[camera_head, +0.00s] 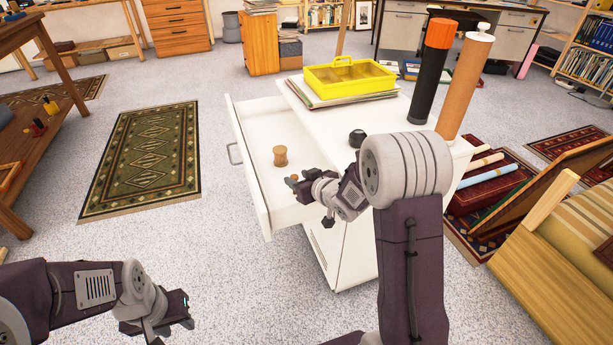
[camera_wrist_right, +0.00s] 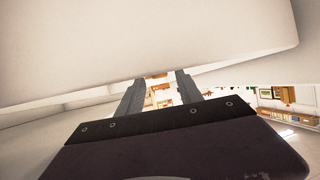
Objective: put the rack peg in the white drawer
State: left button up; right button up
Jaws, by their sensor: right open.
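The white drawer (camera_head: 248,163) is pulled out from the left side of a white cabinet. A turned wooden piece like a spool (camera_head: 280,156) stands on the drawer floor. A smaller wooden bit (camera_head: 294,177) shows just beyond my right gripper, partly hidden by it. I cannot tell for sure which of these is the rack peg. My right gripper (camera_head: 308,201) is over the near part of the drawer, open, with nothing held between its fingers (camera_wrist_right: 160,92) in the wrist view. My left gripper (camera_head: 170,322) is low at the bottom left, apart from the drawer; its jaw opening is unclear.
The cabinet top (camera_head: 315,124) holds a yellow tray (camera_head: 349,80) on papers, a dark knob (camera_head: 357,138), a black tube with an orange cap (camera_head: 430,75) and a brown tube (camera_head: 464,85). A wooden-framed seat (camera_head: 545,250) stands at right.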

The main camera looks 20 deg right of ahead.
jog(key=p+v, duration=0.1)
jog(key=v, duration=0.5)
jog(key=shift+p, duration=0.4)
jog(key=shift+s, duration=0.1)
